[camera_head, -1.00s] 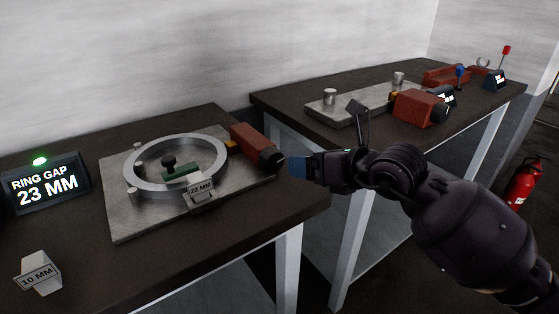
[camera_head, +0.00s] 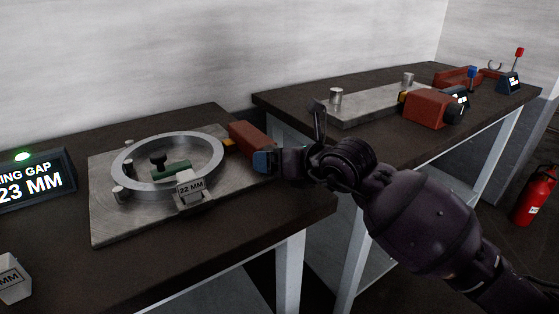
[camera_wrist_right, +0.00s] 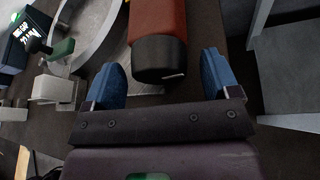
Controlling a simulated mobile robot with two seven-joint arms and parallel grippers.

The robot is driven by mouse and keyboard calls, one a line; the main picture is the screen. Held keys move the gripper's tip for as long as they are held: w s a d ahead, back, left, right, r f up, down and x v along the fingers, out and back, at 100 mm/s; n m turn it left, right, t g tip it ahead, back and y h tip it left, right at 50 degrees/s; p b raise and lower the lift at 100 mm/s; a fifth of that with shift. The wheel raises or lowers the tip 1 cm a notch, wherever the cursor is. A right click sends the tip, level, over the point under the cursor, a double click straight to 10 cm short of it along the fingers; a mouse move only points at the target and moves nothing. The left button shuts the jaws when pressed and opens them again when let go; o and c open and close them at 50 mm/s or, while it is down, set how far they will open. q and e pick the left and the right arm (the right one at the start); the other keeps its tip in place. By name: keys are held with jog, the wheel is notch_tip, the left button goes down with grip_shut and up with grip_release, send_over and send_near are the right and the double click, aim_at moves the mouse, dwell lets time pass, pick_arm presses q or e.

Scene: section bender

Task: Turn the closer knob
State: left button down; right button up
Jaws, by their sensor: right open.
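The closer knob (camera_wrist_right: 160,58) is a black cylinder on the end of a red block (camera_head: 247,136), beside the steel plate on the near table. In the right wrist view it sits between the two blue fingers of my right gripper (camera_wrist_right: 163,80), with a gap on each side. The gripper is open around it and appears not to touch it. A white mark shows on the knob's rim. In the head view my right gripper (camera_head: 264,161) covers the knob. My left gripper is not in view.
A display (camera_head: 38,184) reads 23 MM with a green light. A second table (camera_head: 430,150) carries another red block (camera_head: 428,107) with a black knob.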

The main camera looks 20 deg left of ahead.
jog(key=c, duration=0.9)
jog(key=shift+s+r+n+t+p, duration=0.1)
jog(key=shift+r+n+t+p, duration=0.35)
jog(key=shift+p, duration=0.65)
jog(key=shift+r+h+p, duration=0.15)
jog(key=shift+h+p, duration=0.2)
jog(key=shift+h, duration=0.05)
jog(key=shift+a+f+n+p, duration=0.1)
jog(key=shift+f+n+p, duration=0.1)
jog(key=shift+n+p, duration=0.25)
jog(key=shift+f, duration=0.35)
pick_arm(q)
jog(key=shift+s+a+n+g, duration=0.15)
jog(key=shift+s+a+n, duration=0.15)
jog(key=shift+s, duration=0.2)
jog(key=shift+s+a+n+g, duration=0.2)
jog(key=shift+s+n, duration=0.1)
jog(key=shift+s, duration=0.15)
